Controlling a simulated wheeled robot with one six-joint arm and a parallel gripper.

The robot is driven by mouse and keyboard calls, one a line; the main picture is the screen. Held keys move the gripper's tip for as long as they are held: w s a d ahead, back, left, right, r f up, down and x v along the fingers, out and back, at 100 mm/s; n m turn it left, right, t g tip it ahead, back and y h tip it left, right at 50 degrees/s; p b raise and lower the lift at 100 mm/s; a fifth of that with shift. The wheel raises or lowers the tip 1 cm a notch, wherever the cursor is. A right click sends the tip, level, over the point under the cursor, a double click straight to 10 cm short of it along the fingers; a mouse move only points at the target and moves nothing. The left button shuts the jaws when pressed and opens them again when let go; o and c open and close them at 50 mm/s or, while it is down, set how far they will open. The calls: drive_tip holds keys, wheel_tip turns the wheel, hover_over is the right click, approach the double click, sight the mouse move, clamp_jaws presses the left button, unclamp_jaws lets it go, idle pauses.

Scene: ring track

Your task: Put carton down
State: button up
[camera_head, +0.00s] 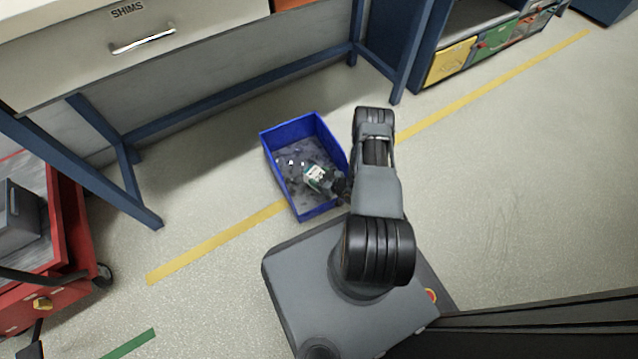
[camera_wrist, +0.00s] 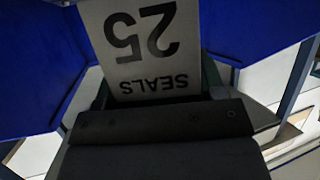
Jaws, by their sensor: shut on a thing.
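The carton (camera_head: 316,173) shows white and green in the head view, inside the outline of the blue bin (camera_head: 273,166). In the wrist view the carton's face (camera_wrist: 140,40) fills the top middle and reads "SEALS 25" upside down. My gripper (camera_head: 335,183) reaches over the bin's right side and is shut on the carton. In the wrist view blue bin walls (camera_wrist: 35,60) stand on both sides. I cannot tell whether the carton touches the bin's bottom.
The bin stands on the floor across a yellow line (camera_head: 215,243), beside my base. A bench with a drawer marked SHIMS (camera_head: 130,45) is behind it. A red cart (camera_head: 60,265) is at left. Coloured bins (camera_head: 450,62) sit on a rack at upper right. Floor at right is clear.

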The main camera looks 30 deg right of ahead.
drive_tip(key=shift+f+b, duration=1)
drive_tip(key=shift+f, duration=0.85)
drive_tip(key=shift+f, duration=0.15)
drive_tip(key=o, duration=1)
